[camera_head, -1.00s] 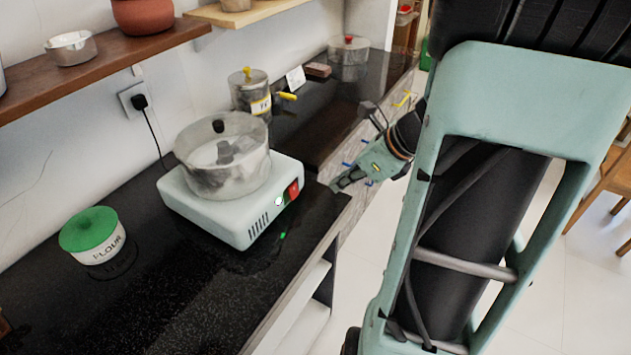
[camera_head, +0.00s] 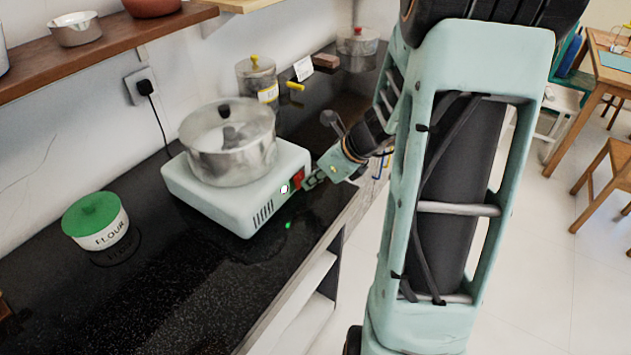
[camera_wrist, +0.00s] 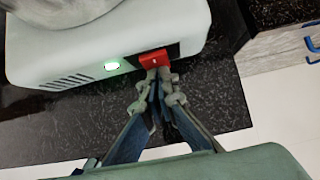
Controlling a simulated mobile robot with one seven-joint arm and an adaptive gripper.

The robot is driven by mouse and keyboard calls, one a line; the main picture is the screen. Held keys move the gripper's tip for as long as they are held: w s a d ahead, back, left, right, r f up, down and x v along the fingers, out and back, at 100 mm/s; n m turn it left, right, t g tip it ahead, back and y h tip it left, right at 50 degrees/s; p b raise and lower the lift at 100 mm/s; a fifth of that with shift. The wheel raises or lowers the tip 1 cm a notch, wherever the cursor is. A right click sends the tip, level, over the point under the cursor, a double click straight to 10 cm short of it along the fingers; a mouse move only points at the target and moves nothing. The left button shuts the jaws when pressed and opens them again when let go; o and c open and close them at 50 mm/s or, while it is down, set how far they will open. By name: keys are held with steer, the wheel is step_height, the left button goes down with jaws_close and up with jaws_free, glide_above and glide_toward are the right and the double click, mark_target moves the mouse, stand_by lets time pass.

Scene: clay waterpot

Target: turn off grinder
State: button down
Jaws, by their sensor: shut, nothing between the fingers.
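In the wrist view the red switch (camera_wrist: 154,59) sits on a dark patch, and the light (camera_wrist: 112,66) glows green. My gripper (camera_head: 309,182) is shut and empty, its tips at the switch. In the wrist view the fingertips (camera_wrist: 158,76) cover the switch's lower edge; whether they press on it I cannot tell.
A green-lidded flour tin (camera_head: 107,235) stands on the counter to the left. A black plug (camera_head: 144,88) with a cord is on the wall. Jars stand behind the grinder. A wooden shelf (camera_head: 110,45) runs above. The counter's front left is clear.

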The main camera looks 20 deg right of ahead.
steer(key=shift+f, duration=0.1)
steer(key=b, duration=0.3)
steer(key=shift+w+f+t+b, duration=0.15)
steer(key=shift+f+t+b, duration=0.15)
steer(key=shift+f, duration=0.1)
steer(key=shift+a+r+p, duration=0.1)
steer(key=shift+r+p, duration=0.3)
steer(key=shift+r, duration=0.1)
steer(key=shift+w+a+r+y+p, duration=0.1)
steer(key=shift+r+y+p, duration=0.2)
steer(key=shift+r+p, duration=0.5)
steer(key=shift+f, duration=0.1)
